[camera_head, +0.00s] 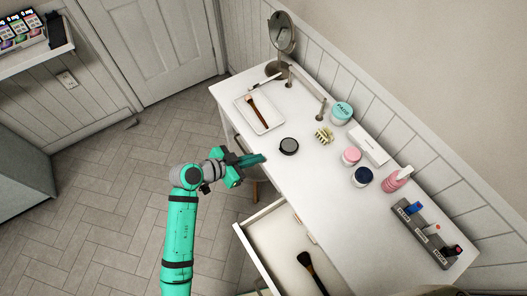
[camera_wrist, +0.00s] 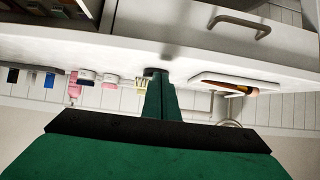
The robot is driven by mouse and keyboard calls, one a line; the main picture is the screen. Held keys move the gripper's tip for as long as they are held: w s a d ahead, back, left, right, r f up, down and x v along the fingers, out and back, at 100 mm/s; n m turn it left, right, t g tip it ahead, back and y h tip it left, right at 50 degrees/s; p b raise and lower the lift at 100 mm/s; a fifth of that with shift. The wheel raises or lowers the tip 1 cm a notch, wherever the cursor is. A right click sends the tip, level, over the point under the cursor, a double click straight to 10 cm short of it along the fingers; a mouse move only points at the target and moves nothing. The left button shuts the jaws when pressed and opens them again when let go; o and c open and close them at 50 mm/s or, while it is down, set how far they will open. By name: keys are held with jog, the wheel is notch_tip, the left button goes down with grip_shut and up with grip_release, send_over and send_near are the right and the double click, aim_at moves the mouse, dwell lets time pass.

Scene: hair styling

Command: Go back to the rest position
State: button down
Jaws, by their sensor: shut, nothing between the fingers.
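My gripper (camera_head: 258,159) is green and black and shows in the head view at the left edge of the white vanity table (camera_head: 316,185). Its fingers are shut and empty, pointing toward the tabletop. In the wrist view my gripper (camera_wrist: 162,95) shows at the centre with its fingers together. The arm reaches up from the bottom of the head view.
An open drawer (camera_head: 262,232) with a dark brush (camera_head: 312,270) juts out below my gripper. A white tray with a brush (camera_head: 251,104), a mirror (camera_head: 281,33), several jars and a grey holder (camera_head: 425,232) stand on the table. The tiled floor at left is clear.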

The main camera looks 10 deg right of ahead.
jog(key=shift+s+a+f, duration=0.15)
jog(key=shift+a+f, duration=0.05)
jog(key=shift+a, duration=0.3)
